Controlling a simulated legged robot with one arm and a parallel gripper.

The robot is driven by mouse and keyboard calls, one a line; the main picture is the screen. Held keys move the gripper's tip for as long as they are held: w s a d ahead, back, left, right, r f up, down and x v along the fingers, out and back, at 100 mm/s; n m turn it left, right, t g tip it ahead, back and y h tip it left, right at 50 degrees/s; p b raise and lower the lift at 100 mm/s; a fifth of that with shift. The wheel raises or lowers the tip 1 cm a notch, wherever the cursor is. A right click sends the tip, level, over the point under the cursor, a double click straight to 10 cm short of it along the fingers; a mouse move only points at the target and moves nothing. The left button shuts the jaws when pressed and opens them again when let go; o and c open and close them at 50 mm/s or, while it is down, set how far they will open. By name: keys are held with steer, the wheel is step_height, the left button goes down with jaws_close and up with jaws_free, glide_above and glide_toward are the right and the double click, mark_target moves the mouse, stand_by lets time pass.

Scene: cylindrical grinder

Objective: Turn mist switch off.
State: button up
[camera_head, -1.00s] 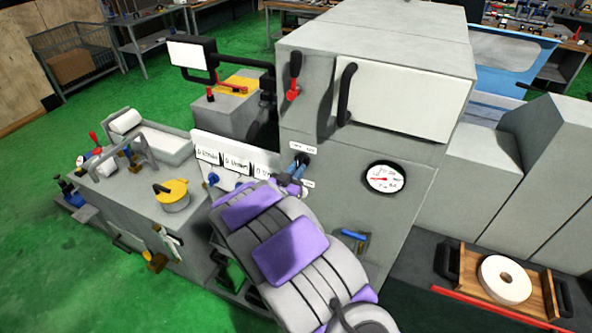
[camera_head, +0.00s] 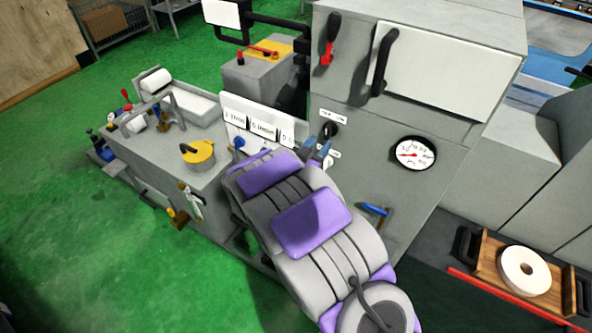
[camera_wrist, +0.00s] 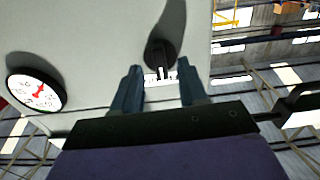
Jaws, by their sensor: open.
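A black rotary knob (camera_head: 329,130) with small white label plates sits on the grey front of the machine cabinet (camera_head: 350,160). I take it for the mist switch, but the label print is too small to read. In the wrist view the dark knob (camera_wrist: 160,53) lies just beyond my fingertips, in line with the gap between them. My gripper (camera_head: 318,150) has two blue-grey fingers, open and pointing at the panel. In the wrist view my gripper (camera_wrist: 160,76) is empty. I cannot tell whether the fingertips touch the knob.
A pressure gauge (camera_head: 414,153) and a blue-handled lever (camera_head: 375,209) are right of my arm. A white labelled panel (camera_head: 262,120) with blue knobs stands left. A wooden tray (camera_head: 487,255) lies at lower right.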

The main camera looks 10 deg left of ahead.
steer(key=b+v, duration=0.1)
steer(key=v, duration=1.3)
steer(key=shift+a, duration=0.2)
steer(key=shift+w+b, duration=0.1)
steer(key=shift+b, duration=0.2)
steer(key=w+a+f+g+y+b, duration=0.1)
steer(key=w+f+g+y+b, duration=0.2)
steer(key=w+f+y+b, duration=0.15)
steer(key=s+d+f+n+g+b, duration=0.1)
steer(key=s+d+g+b, duration=0.3)
steer(key=s+d, duration=0.5)
steer(key=s+d+f+n+g+y+b, duration=0.1)
steer(key=s+d+f+g+b, duration=0.2)
steer(key=s, duration=1.3)
steer(key=s+d+f+n+g+b, duration=0.1)
steer(key=s+d+f+g+b, duration=0.1)
steer(key=s+d+g+b, duration=0.3)
steer(key=s+d+g, duration=0.3)
steer(key=s+d, duration=0.4)
steer(key=d, duration=0.2)
steer(key=shift+s+d+n+g+y, duration=0.35)
steer(key=shift+n+g, duration=0.05)
